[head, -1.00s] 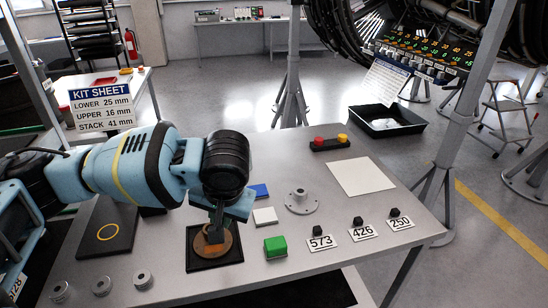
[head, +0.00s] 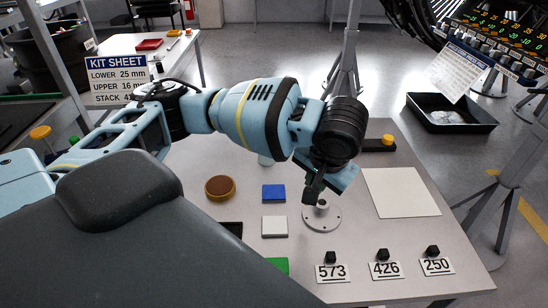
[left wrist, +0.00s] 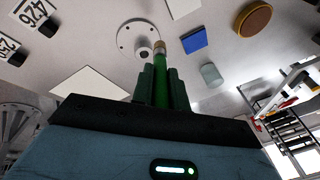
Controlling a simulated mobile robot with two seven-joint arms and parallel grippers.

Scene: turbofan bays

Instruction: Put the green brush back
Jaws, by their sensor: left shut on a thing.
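My left gripper (head: 312,190) is over the round grey flange (head: 321,217) on the table. In the left wrist view its dark green fingers (left wrist: 161,90) are shut around the green brush (left wrist: 160,92), whose tan metal-like tip (left wrist: 159,46) points away from the palm. In that view the tip appears beside the flange's central boss (left wrist: 141,46); I cannot tell whether they touch. In the head view the brush is not clearly distinguishable from the fingers. My right gripper is not in view.
A brown disc (head: 220,188), blue block (head: 274,192), white block (head: 274,227) and partly hidden green block (head: 280,264) lie left of the flange. A white sheet (head: 400,192) lies right. Number tags (head: 386,270) line the front. A pale cylinder (left wrist: 211,75) stands near the blue block.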

